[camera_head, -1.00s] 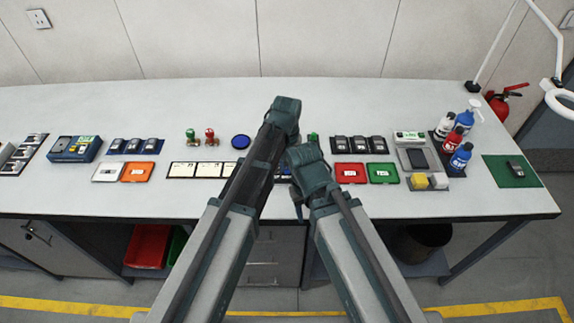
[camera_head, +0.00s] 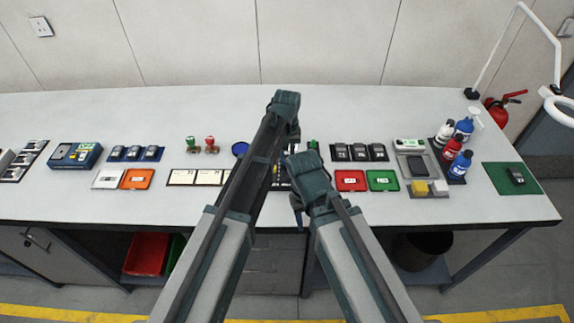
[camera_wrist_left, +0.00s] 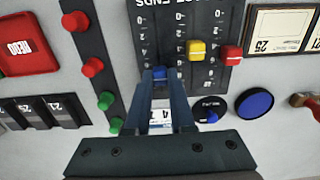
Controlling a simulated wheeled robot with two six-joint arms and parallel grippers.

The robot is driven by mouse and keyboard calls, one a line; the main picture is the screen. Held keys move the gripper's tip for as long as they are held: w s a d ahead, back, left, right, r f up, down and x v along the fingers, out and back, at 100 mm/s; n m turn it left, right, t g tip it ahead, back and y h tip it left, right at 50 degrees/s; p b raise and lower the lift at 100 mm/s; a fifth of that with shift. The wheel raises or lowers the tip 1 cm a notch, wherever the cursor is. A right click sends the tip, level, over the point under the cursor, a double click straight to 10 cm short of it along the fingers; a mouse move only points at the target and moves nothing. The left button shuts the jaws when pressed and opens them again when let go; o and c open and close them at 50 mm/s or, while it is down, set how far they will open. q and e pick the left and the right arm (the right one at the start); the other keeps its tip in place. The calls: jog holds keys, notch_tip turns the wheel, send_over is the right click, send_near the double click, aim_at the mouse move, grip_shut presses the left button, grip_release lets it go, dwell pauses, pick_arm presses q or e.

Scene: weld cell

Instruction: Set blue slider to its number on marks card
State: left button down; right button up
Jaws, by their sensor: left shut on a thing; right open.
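The dark slider panel (camera_wrist_left: 213,75) shows in the left wrist view with scales and blue, yellow and red sliders. The blue slider (camera_wrist_left: 160,72) sits between the fingertips of my left gripper (camera_wrist_left: 161,78), which is shut on it. The yellow slider (camera_wrist_left: 196,49) and red slider (camera_wrist_left: 231,55) are to its right. A white card (camera_wrist_left: 161,116) with blue print shows partly between the fingers; I cannot tell whether it is the marks card. In the head view my arms hide most of the panel. My right gripper (camera_head: 296,208) is open near the bench's front edge.
Framed cards (camera_head: 209,177) lie left of my arms; one also shows in the wrist view (camera_wrist_left: 278,30). A blue round button (camera_wrist_left: 254,104) and red and green knobs (camera_wrist_left: 92,67) flank the panel. Red (camera_head: 350,181) and green (camera_head: 382,180) trays are right.

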aim_at(287, 161)
pick_arm(q)
jog(key=shift+s, duration=0.1)
jog(key=c, duration=0.8)
grip_release()
jog(key=shift+o, duration=0.2)
notch_tip(287, 161, up, 14)
jog(key=p, duration=1.4)
jog(key=shift+f, duration=0.1)
jog(key=s+a+f+m+b, duration=0.2)
jog(key=s+a+f+b, duration=0.1)
jog(key=s, duration=0.8)
jog(key=s+a+f+m+y+b, duration=0.1)
jog(key=s+a+f+b, duration=0.1)
jog(key=s, duration=1)
jog(key=shift+a+f+m+b, duration=0.4)
jog(key=shift+a+b, duration=0.1)
jog(key=shift+b, duration=0.05)
